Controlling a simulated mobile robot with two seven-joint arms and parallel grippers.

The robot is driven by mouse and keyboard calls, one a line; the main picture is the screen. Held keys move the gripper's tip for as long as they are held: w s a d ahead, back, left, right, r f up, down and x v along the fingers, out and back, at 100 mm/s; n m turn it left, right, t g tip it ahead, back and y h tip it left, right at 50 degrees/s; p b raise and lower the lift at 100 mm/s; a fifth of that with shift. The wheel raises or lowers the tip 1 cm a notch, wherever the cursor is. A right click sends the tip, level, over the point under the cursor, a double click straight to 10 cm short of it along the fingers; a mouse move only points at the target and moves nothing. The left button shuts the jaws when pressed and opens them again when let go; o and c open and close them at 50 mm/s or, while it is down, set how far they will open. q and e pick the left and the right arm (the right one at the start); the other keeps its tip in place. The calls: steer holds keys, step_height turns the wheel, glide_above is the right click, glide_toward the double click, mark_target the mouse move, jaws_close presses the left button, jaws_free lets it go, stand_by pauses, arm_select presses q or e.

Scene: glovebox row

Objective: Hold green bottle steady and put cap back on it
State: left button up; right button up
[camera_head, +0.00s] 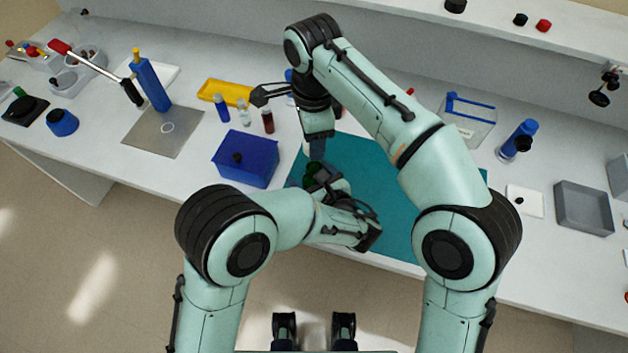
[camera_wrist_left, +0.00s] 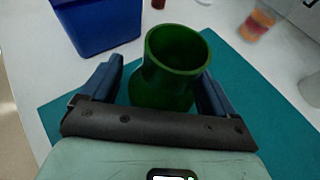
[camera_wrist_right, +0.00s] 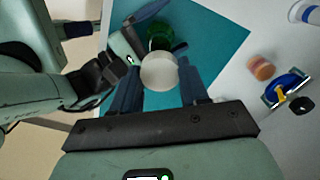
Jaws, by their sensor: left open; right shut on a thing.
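The green bottle (camera_wrist_left: 172,75) stands upright with its mouth open on the teal mat (camera_head: 375,190); it also shows in the head view (camera_head: 312,170) and the right wrist view (camera_wrist_right: 160,32). My left gripper (camera_wrist_left: 160,88) is open, with one finger on each side of the bottle; I cannot tell whether they touch it. It is low over the mat in the head view (camera_head: 322,180). My right gripper (camera_wrist_right: 160,85) is shut on a pale round cap (camera_wrist_right: 159,72). In the head view the right gripper (camera_head: 316,150) is just above and behind the bottle; the arms hide much there.
A blue box (camera_head: 246,158) stands left of the mat, close to my left gripper. Small vials (camera_head: 244,112) and a yellow tray (camera_head: 224,92) are behind it. An orange-pink jar (camera_wrist_right: 261,68) stands near the mat. The mat's right part is clear.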

arm_select(q)
steer(key=c, duration=1.5)
arm_select(e)
glide_above(314, 163)
steer(key=s, duration=0.1)
steer(key=shift+s+f, duration=0.2)
steer(key=shift+f, duration=2.3)
steer(key=shift+f, duration=0.1)
steer(key=shift+f, duration=0.8)
steer(key=shift+f, duration=0.55)
arm_select(q)
jaws_close()
arm_select(e)
steer(key=o, duration=1)
